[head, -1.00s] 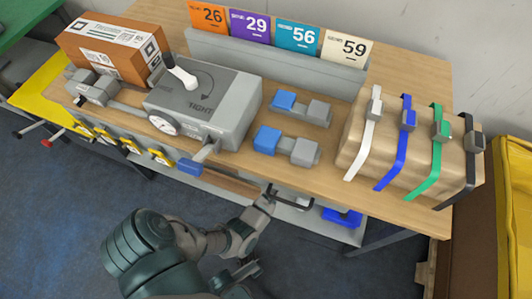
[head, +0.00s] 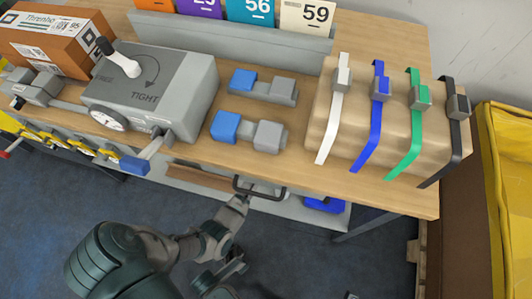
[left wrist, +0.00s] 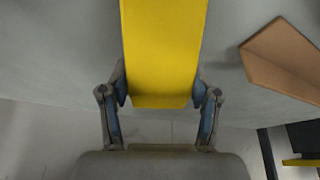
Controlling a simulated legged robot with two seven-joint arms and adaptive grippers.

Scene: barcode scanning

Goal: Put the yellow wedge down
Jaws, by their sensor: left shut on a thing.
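In the left wrist view the yellow wedge (left wrist: 162,50) is a long yellow block that runs out of the top of the picture. My left gripper (left wrist: 160,97) is shut on its near end, one blue-padded finger on each side. A grey surface (left wrist: 60,55) shows around the wedge; I cannot tell whether they touch. In the head view one arm of mine reaches up from the lower left towards the bench's front edge. Its fingers are not clear there, and the wedge cannot be made out. My right gripper cannot be identified in either view.
A brown block (left wrist: 285,58) lies right of the wedge. In the head view the wooden bench (head: 400,198) carries a grey machine (head: 150,85), a brown box (head: 50,40), blue-and-grey blocks and a strapped parcel (head: 395,120). Below are a dark handle (head: 262,193) and a blue bin (head: 325,205).

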